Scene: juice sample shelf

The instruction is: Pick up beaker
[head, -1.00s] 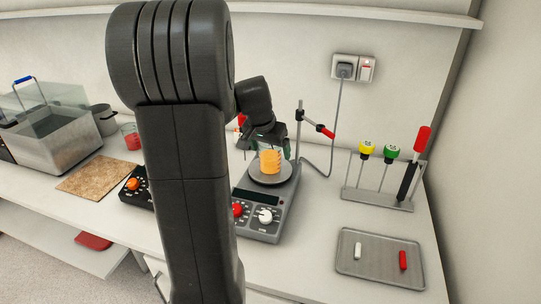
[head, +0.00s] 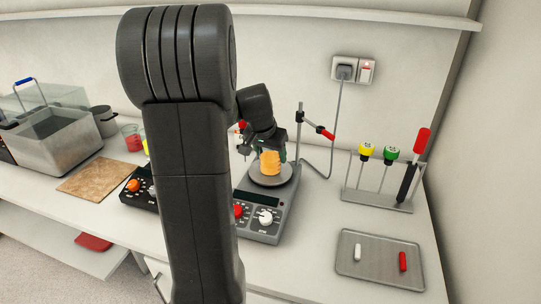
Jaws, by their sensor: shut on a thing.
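A beaker (head: 270,163) with orange contents stands at the round plate (head: 288,178) of a grey stirrer hotplate (head: 279,211), right of the middle. It looks upright. My gripper (head: 271,151) reaches in from above and behind my arm, and is shut on the upper part of the beaker. The fingers partly hide its rim. I cannot tell whether its base touches the plate or is just clear of it.
A stand rod with a red-ended clamp (head: 325,132) rises right behind the hotplate. A tool rack (head: 378,200) and a grey tray (head: 380,270) lie to the right. Another beaker with red contents (head: 132,138) stands left. My arm hides the middle.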

